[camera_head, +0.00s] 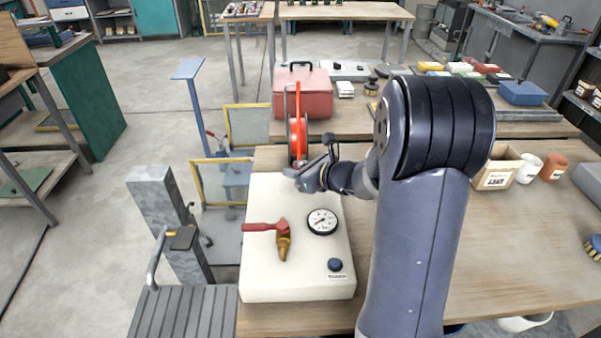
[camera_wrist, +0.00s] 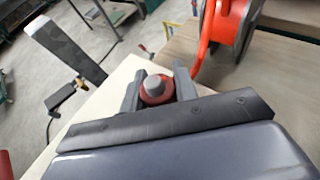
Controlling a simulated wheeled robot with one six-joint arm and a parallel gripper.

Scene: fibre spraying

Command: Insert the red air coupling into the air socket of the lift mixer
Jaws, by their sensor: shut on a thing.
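My gripper (camera_head: 318,172) is above the far part of a cream box (camera_head: 262,290). In the wrist view its two fingers (camera_wrist: 157,90) are shut on the red air coupling (camera_wrist: 155,97), whose grey tip points up toward the camera. In the head view the coupling is hidden by or lost against the gripper. Left of the box stands a grey column (camera_head: 160,205) with a dark, brass-coloured fitting (camera_head: 182,238); that fitting also shows in the wrist view (camera_wrist: 62,95). No label marks the lift mixer, and I cannot tell which opening is its air socket.
An orange-red hose reel (camera_head: 297,135) stands just behind. A red toolbox (camera_head: 300,92) is farther back.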

